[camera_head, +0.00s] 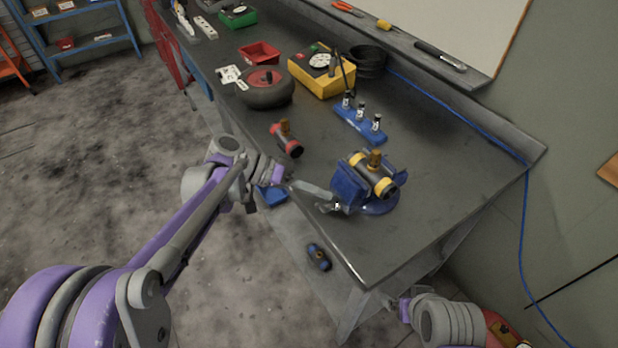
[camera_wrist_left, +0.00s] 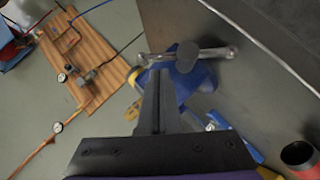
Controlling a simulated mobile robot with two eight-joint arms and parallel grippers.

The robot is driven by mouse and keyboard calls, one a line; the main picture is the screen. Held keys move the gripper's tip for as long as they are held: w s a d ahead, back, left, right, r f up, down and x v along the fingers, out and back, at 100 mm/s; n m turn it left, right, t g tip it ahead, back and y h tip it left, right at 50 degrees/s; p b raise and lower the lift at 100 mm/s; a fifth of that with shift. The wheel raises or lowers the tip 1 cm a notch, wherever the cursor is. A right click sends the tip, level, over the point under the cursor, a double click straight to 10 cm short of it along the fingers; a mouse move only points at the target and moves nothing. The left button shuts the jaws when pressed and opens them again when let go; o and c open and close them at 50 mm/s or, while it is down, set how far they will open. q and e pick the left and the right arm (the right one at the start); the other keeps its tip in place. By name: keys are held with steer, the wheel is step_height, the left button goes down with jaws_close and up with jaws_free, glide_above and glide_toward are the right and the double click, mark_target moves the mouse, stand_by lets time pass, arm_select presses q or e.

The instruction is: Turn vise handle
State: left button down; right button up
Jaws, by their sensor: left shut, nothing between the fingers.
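The blue vise (camera_head: 349,187) stands at the bench's front edge, with a grey-and-yellow fitting (camera_head: 372,176) with a brown knob at its jaws. In the left wrist view the vise handle (camera_wrist_left: 217,53) is a metal bar lying crosswise through a round grey screw end; the vise's blue body (camera_wrist_left: 190,82) shows behind it. My left gripper (camera_head: 326,197) is shut and empty beside the vise's front. In the wrist view its fingertips (camera_wrist_left: 156,73) lie just below the bar; contact cannot be told. My right arm (camera_head: 440,320) is low at the right; its gripper is mostly hidden.
On the dark bench (camera_head: 440,165) lie a red fitting (camera_head: 289,146), a blue rack with small bottles (camera_head: 358,126), a yellow case (camera_head: 320,76) and a wheel (camera_head: 265,88). A blue cylinder (camera_head: 318,257) lies below the bench edge. The bench right of the vise is clear.

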arm_select(q)
steer(key=shift+s+d+f, duration=0.15)
steer(key=shift+f, duration=0.05)
steer(key=shift+s+d+m+t+y+p, duration=0.2)
steer(key=shift+s+m+t+y+p, duration=0.1)
steer(key=shift+y+p, duration=0.15)
stand_by(0.5)
